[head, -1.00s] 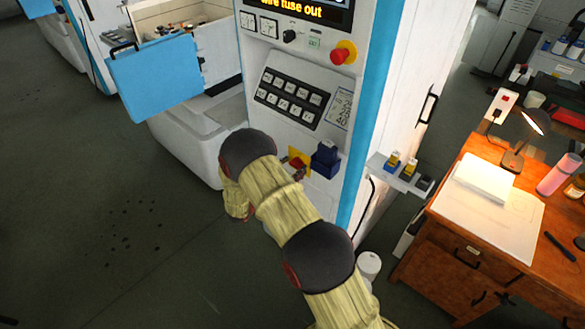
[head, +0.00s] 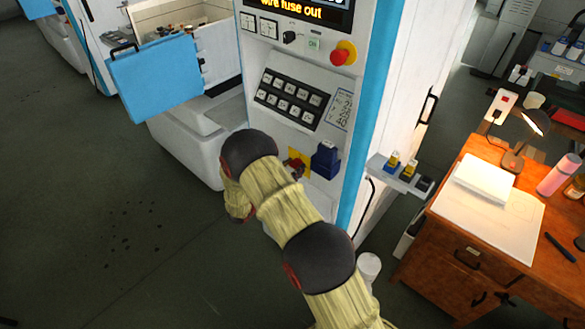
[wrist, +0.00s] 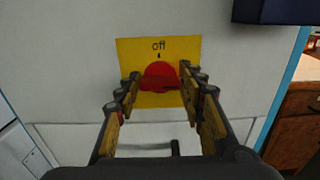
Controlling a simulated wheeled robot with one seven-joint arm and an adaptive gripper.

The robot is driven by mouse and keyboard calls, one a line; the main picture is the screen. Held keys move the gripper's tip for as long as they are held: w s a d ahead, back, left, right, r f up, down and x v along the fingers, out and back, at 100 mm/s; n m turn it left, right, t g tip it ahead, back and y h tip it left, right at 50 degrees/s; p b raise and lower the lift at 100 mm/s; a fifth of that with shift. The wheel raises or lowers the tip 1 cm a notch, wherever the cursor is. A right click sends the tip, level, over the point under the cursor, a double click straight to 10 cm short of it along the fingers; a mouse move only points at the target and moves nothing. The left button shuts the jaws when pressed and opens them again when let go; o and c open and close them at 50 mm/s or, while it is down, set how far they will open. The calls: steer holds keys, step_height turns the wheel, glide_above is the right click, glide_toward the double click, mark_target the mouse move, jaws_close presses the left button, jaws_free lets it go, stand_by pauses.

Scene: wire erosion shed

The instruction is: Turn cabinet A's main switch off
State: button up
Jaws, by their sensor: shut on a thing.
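The main switch (wrist: 160,77) is a red rotary handle on a yellow plate (wrist: 127,57) low on the white cabinet front. The plate reads "off" above a small black mark at the top. The handle's bar looks roughly level across the plate in the wrist view. My gripper (wrist: 159,83) is shut on the switch, one finger on each side. In the head view my arm partly covers the yellow plate (head: 305,158) and the red handle (head: 297,169).
A dark blue box (head: 325,160) sits right of the switch. Above are a keypad (head: 290,98) and a red emergency button (head: 342,54). A small shelf (head: 385,172) juts from the cabinet's side.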

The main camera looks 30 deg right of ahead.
steer(key=shift+c, duration=0.6)
steer(key=shift+n, duration=0.3)
steer(key=n+p, duration=0.3)
steer(key=shift+w+r+n, duration=0.1)
steer(key=shift+n, duration=0.2)
steer(key=n+p, duration=0.2)
steer(key=n, duration=0.2)
steer(key=shift+a+n, duration=0.1)
steer(key=shift+n, duration=0.2)
steer(key=n+p, duration=0.1)
steer(key=n, duration=0.1)
steer(key=n+p, duration=0.1)
steer(key=n, duration=0.2)
steer(key=shift+w+f, duration=0.15)
steer(key=shift+f, duration=0.05)
steer(key=shift+f+n+p, duration=0.15)
steer(key=shift+n+p, duration=0.45)
steer(key=shift+n, duration=1.4)
steer(key=o, duration=1)
